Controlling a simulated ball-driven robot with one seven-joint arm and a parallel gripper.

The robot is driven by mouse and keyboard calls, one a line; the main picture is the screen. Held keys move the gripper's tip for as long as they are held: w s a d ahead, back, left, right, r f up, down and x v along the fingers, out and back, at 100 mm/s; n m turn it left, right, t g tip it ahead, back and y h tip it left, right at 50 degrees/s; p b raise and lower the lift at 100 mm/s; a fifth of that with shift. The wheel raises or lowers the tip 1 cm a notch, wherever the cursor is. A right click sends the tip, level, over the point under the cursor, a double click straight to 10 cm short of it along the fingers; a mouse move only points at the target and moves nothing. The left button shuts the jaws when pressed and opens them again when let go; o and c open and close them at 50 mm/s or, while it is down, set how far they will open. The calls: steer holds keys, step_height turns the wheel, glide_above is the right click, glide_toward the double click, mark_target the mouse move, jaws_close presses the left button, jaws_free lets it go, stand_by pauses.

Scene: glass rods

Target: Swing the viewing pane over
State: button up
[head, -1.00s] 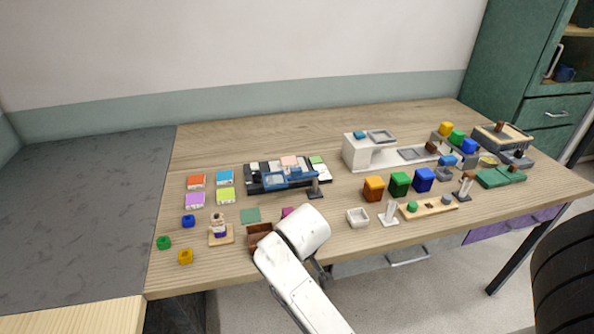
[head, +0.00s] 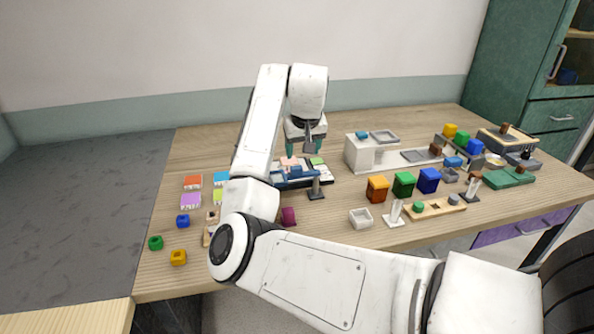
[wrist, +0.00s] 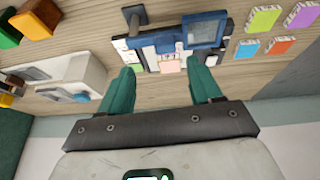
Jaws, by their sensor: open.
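The viewing pane, a blue frame around a grey panel, lies over part of a black and white board in the wrist view (wrist: 205,30). Its blue bar shows in the head view (head: 297,183), running toward a dark post (head: 316,187) at the board's front right; my arm hides much of the pane there. The board (head: 325,178) carries pink and green cards. My gripper (head: 306,149) hangs above the back of the board with its teal fingers apart. In the wrist view the fingers (wrist: 158,75) are empty and the pink card shows between them.
Coloured cards (head: 191,200) and small blocks lie left of the board. Orange, green and blue bins (head: 403,184) and a white station (head: 360,155) stand to the right. Free tabletop lies behind the board. My forearm crosses the front of the table.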

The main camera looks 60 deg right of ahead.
mark_target(297, 167)
steer(key=x, duration=0.6)
steer(key=w+x, duration=0.1)
steer(key=x, duration=0.2)
steer(key=shift+w+d+f, duration=0.15)
steer(key=shift+w+d, duration=0.05)
steer(key=shift+d, duration=0.15)
steer(key=shift+c, duration=0.5)
jaws_close()
